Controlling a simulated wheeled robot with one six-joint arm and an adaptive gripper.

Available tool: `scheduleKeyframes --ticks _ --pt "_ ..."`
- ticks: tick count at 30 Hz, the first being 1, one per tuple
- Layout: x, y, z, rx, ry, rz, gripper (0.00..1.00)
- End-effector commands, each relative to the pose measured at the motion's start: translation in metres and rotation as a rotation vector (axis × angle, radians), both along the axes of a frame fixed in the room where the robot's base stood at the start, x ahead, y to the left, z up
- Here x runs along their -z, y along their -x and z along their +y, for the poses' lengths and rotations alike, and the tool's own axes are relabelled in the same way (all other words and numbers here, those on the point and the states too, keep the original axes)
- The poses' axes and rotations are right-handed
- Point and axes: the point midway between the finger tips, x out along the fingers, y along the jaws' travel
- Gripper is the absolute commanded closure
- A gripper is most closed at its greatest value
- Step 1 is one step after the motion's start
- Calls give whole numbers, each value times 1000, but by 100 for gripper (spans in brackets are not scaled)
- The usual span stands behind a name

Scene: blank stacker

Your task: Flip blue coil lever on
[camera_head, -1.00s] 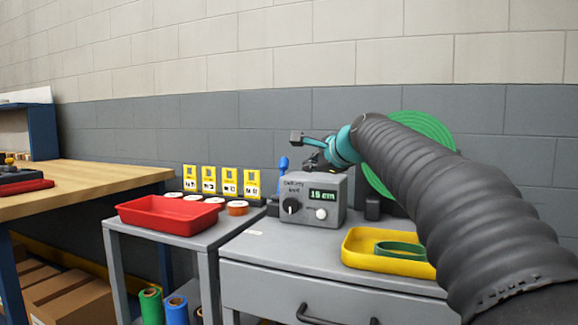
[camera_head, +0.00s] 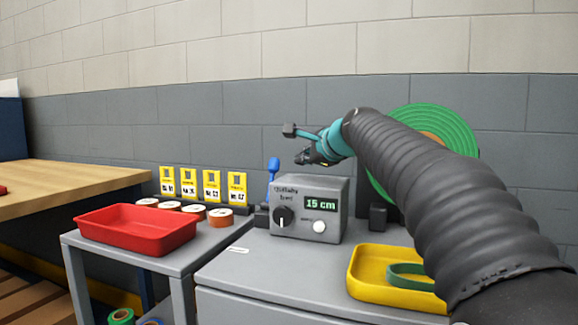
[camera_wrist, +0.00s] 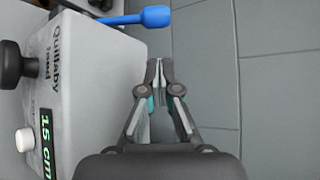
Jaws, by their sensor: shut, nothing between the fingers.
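The blue lever (camera_head: 273,168) stands upright just left of the grey control box (camera_head: 335,190), whose display reads 15 cm. In the wrist view the blue lever (camera_wrist: 152,17) sticks out past the box's edge near the top. My gripper (camera_head: 301,158) is above the box, to the right of the lever's tip and apart from it. In the wrist view my gripper (camera_wrist: 159,66) has its fingertips together and empty, below the lever in the picture. The lever's base is partly hidden behind the box.
A large green coil (camera_head: 440,125) stands behind my arm. A yellow tray (camera_head: 362,285) holds a green ring at right. A red tray (camera_head: 100,222) and several round-topped rolls sit on the left cart, before yellow cards (camera_head: 211,186). The wall is close behind.

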Motion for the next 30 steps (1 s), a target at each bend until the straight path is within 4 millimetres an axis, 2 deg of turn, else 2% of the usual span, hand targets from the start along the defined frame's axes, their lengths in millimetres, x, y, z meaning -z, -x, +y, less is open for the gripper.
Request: scheduleKeyframes --ticks 5,18,24,30 --pt "6 -13 5 1 1 1 100" --pt "30 -72 31 4 1 1 100" --pt "34 -83 36 5 0 1 100" --pt "35 -85 36 5 0 0 100"
